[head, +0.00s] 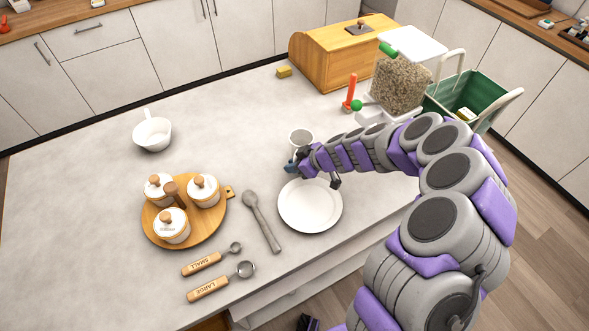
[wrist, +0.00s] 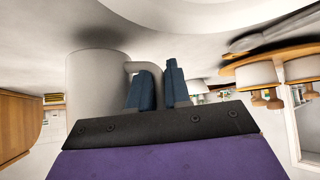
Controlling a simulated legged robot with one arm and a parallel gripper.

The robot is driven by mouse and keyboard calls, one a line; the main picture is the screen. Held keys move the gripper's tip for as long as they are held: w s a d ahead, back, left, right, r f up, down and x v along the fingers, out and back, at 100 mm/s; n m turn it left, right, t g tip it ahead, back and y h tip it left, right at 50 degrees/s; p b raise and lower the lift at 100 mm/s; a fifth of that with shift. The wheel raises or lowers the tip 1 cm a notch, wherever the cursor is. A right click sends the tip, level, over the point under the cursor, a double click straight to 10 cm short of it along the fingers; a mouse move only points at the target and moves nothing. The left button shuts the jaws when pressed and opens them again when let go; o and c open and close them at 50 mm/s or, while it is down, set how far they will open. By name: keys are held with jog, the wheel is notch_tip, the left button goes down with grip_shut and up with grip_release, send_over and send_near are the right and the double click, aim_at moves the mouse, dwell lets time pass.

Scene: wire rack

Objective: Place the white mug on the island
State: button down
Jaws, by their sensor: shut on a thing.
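The white mug (head: 301,136) is over the middle of the island (head: 95,230), just behind my gripper (head: 290,164) in the head view. In the wrist view, which is upside down, the mug (wrist: 92,80) stands to the left of the fingers. Its handle (wrist: 132,68) reaches in between the two blue fingertips (wrist: 158,88), and my gripper is shut on it. The mug looks upright, with its base close to the island surface. I cannot tell whether it bears fully on it. My arm hides part of the mug's surroundings.
A white plate (head: 310,206) lies just in front of my gripper. A wooden tray (head: 153,231) with lidded jars, a grey spoon (head: 262,220) and measuring spoons are left of it. A white saucepan (head: 152,134), bread box (head: 335,65) and grain dispenser (head: 400,86) stand farther off.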

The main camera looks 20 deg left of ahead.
notch_tip(320, 180, down, 2)
jog(key=shift+f, duration=0.25)
jog(key=c, duration=1.1)
grip_release()
jog(key=shift+r, duration=0.1)
jog(key=shift+d+r, duration=0.3)
jog(key=p+v, duration=0.1)
jog(key=v, duration=1)
jog(key=shift+s+r, duration=0.1)
